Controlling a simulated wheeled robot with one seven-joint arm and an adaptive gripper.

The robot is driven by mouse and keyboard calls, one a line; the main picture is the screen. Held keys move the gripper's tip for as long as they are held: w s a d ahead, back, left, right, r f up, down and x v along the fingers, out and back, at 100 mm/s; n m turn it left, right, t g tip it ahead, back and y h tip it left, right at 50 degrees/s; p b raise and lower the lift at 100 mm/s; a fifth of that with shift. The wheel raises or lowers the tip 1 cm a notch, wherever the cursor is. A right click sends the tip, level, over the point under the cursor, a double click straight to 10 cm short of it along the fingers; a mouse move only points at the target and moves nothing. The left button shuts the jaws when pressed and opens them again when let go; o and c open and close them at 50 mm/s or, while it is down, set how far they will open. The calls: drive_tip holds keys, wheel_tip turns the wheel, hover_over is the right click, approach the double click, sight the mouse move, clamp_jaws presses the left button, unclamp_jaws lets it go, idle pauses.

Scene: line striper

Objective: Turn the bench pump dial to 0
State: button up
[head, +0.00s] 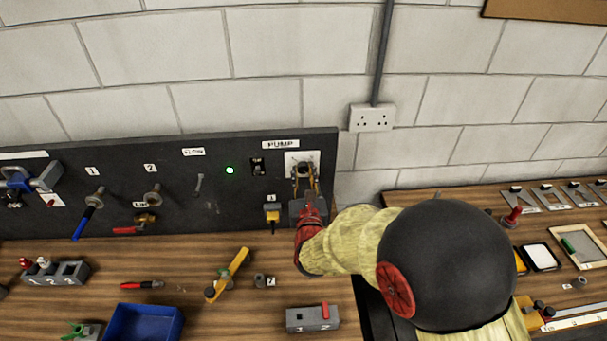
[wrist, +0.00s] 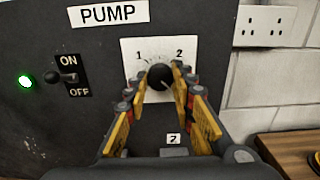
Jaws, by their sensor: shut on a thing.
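The pump dial (wrist: 159,76) is a round black knob on a white plate (wrist: 133,48) under the PUMP label (wrist: 107,13). The numerals 1 and 2 show at the plate's upper left and upper right. No 0 is visible, as the fingers cover the plate's lower sides. My gripper (wrist: 161,84) is shut on the dial, with one yellow-padded finger on each side. The dial's pointer setting is hard to read. In the head view my gripper (head: 304,178) reaches the white plate (head: 301,157) at the panel's right end, and the knob is mostly hidden.
Left of the dial are an ON/OFF toggle switch (wrist: 68,77) and a lit green lamp (wrist: 25,81). A wall socket (head: 371,117) is to the right. Tools and a blue tray (head: 147,309) lie on the bench below.

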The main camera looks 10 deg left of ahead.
clamp_jaws()
drive_tip(key=shift+f+b, duration=0.1)
drive_tip(key=shift+b, duration=0.35)
